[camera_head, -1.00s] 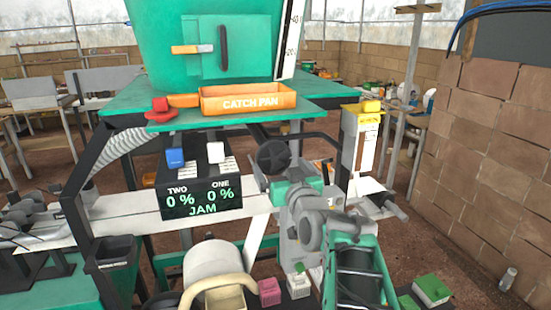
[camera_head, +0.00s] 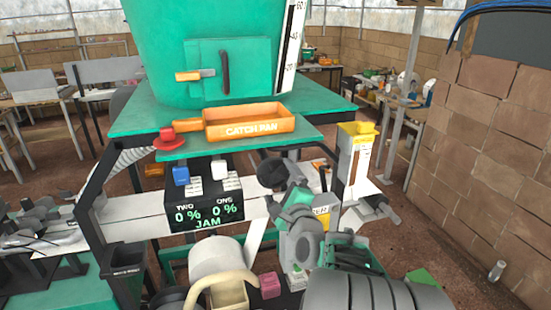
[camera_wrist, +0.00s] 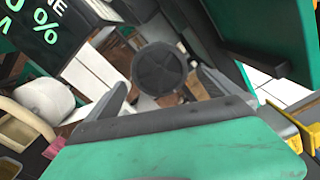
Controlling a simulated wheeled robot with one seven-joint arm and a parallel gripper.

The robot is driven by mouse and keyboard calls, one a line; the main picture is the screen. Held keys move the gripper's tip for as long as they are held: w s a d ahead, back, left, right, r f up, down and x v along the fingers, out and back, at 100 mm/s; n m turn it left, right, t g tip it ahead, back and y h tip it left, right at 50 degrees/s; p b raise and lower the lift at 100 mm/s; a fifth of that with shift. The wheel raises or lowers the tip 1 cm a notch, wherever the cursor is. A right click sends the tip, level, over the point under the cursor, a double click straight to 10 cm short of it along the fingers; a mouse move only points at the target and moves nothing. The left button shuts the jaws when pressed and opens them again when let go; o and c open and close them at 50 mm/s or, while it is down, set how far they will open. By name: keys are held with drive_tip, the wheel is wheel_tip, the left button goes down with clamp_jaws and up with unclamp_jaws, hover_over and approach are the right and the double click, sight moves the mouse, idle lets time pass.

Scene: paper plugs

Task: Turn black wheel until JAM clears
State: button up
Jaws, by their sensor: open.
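The black wheel (camera_head: 271,173) is on the machine, right of the display, partly covered by my gripper in the head view. In the wrist view the round wheel (camera_wrist: 159,69) faces the camera, beyond and between the two fingers. My gripper (camera_wrist: 166,88) is open with nothing between its fingers; the head view shows it (camera_head: 283,185) close to the wheel. I cannot tell whether it touches the wheel. The display (camera_head: 204,206) reads TWO 0 %, ONE 0 % and JAM in green.
The orange catch pan (camera_head: 248,124) sits on the green shelf above the wheel. A blue switch (camera_head: 181,175) and a white switch (camera_head: 218,168) sit above the display. A yellow-topped dispenser (camera_head: 356,155) stands right of my gripper. A brick wall (camera_head: 480,170) is at the far right.

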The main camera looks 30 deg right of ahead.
sight(275, 175)
drive_tip(key=shift+m, duration=0.4)
drive_tip(key=shift+x, duration=2.05)
drive_tip(key=shift+c, duration=0.6)
drive_tip(key=c, duration=1.1)
drive_tip(key=shift+o, duration=0.2)
drive_tip(key=shift+f, duration=0.1)
